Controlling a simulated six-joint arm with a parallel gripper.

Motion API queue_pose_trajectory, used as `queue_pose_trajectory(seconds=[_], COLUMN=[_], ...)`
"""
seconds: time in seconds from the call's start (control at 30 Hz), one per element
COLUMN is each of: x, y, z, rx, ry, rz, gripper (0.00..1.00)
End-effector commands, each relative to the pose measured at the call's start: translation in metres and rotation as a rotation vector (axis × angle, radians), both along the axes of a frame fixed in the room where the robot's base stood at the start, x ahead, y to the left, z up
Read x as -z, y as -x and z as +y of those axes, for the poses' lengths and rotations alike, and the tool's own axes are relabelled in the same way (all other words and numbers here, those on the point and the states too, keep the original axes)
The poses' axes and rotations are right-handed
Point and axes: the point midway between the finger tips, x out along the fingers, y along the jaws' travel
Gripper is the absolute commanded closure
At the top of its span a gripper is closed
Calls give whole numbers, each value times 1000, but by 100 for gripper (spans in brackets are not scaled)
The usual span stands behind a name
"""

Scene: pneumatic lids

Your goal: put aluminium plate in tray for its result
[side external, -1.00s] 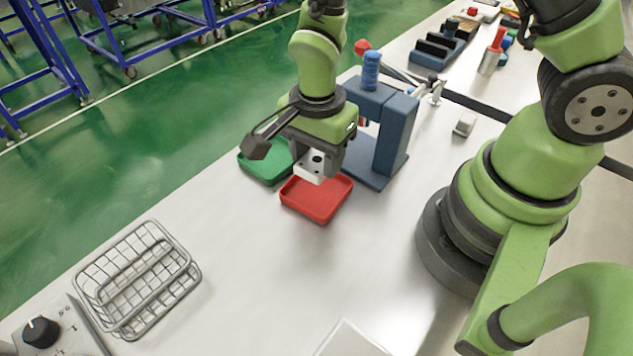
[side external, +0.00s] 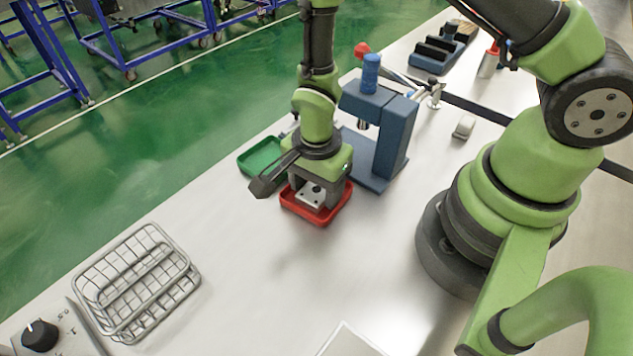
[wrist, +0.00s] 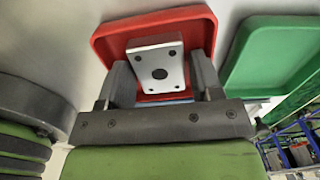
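The aluminium plate (side external: 312,196) is a silvery block with a dark central hole and small corner holes. My gripper (side external: 318,194) is shut on it, with one finger at each side in the wrist view (wrist: 160,76). The plate is low, within the outline of the red tray (side external: 290,208); I cannot tell whether it touches the tray floor. The red tray also shows in the wrist view (wrist: 108,42). The green tray (side external: 258,160) beside it looks empty, partly hidden by my gripper; it shows at right in the wrist view (wrist: 268,55).
A blue press-like fixture (side external: 388,130) stands close behind the trays. A wire basket (side external: 138,280) and a control box with a black knob (side external: 40,334) are at lower left. A small grey block (side external: 464,127) lies to the right. The table's middle is clear.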

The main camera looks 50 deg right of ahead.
Motion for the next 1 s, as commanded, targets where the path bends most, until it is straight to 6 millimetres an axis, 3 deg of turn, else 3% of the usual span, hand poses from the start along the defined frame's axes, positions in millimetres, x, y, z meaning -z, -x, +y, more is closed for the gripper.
queue_pose_trajectory(seconds=[0.37, 0.8, 1.0], x=[-8, -87, -114], y=[-1, -1, -1], z=[0, 0, 0], rx=[2, 1, 1], ry=[-1, -3, -1], rz=[-2, -7, -3], gripper=[41, 41, 41])
